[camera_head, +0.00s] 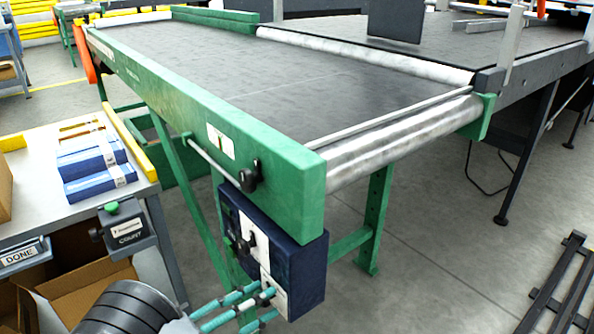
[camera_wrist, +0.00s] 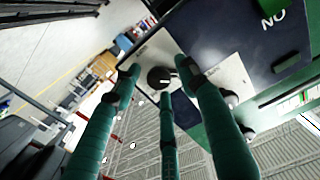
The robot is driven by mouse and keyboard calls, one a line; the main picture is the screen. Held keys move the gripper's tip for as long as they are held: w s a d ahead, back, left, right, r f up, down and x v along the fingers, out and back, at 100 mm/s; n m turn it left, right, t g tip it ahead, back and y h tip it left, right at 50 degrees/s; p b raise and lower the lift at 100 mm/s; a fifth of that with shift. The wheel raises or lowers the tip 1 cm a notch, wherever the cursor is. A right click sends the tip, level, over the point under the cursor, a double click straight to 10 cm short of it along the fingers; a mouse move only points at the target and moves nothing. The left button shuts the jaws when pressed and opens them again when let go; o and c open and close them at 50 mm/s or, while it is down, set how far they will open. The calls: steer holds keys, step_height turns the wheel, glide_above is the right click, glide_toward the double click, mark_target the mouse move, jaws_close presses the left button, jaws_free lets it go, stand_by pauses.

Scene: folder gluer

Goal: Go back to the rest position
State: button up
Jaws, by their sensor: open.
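My gripper (camera_head: 262,297) has teal fingers and is at the bottom of the head view. It is open, with its fingertips in front of the lower part of a dark blue control box (camera_head: 308,262) on the green-framed conveyor. In the wrist view, my gripper (camera_wrist: 160,84) has its fingers spread around a black rotary knob (camera_wrist: 159,78) on a pale plate. Nothing is held between the fingers. I cannot tell whether a fingertip touches the plate or knob.
The conveyor (camera_head: 270,80) has an empty dark belt and a metal end roller. At left, a table (camera_head: 32,150) holds blue boxes (camera_head: 92,165) and carries a COUNT unit (camera_head: 125,229). A black slatted rack (camera_head: 560,290) lies at lower right. Floor right of the conveyor is mostly clear.

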steer(key=shift+s+a+m+p, duration=0.3)
steer(key=shift+s+a+p, duration=0.55)
steer(key=shift+a, duration=0.3)
stand_by(0.7)
